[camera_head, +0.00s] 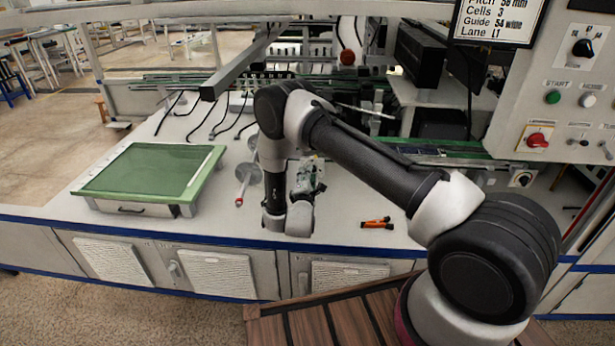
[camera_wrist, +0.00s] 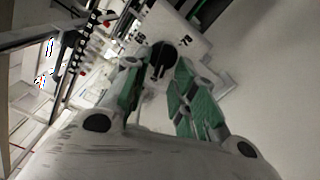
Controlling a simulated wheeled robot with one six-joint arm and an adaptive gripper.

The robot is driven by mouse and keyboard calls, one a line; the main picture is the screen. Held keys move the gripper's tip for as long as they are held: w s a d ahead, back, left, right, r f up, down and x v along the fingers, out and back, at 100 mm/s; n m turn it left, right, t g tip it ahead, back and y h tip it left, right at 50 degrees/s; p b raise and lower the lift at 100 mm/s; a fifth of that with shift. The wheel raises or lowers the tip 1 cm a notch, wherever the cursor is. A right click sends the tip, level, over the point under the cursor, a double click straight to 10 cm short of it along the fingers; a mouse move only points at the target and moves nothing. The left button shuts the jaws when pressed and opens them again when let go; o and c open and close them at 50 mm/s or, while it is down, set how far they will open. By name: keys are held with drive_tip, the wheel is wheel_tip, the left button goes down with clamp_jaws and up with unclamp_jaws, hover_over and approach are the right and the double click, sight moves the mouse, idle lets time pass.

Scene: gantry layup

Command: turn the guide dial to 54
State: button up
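The guide dial (camera_wrist: 163,55) is a round black knob on a white plate, seen at the top centre of the wrist view. A pale ridge or mark crosses the knob. Printed numbers stand around it; one at the right looks like 78, and the others are too blurred to read surely. My gripper (camera_wrist: 157,70) has its two green-padded fingers apart, one at each side of the knob's lower part. I cannot tell whether they touch it. In the head view my gripper (camera_head: 308,178) points away over the white bench, and the dial cannot be made out there.
A sign (camera_head: 497,20) reads Guide 54, Cells 3, Lane L1. A control panel (camera_head: 560,95) with knobs and buttons stands at the right. A green-topped box (camera_head: 150,170) is on the bench at the left. An orange and black tool (camera_head: 377,223) lies near the bench's front edge.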

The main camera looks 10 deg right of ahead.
drive_tip(key=v, duration=1.2)
drive_tip(key=shift+r, duration=0.1)
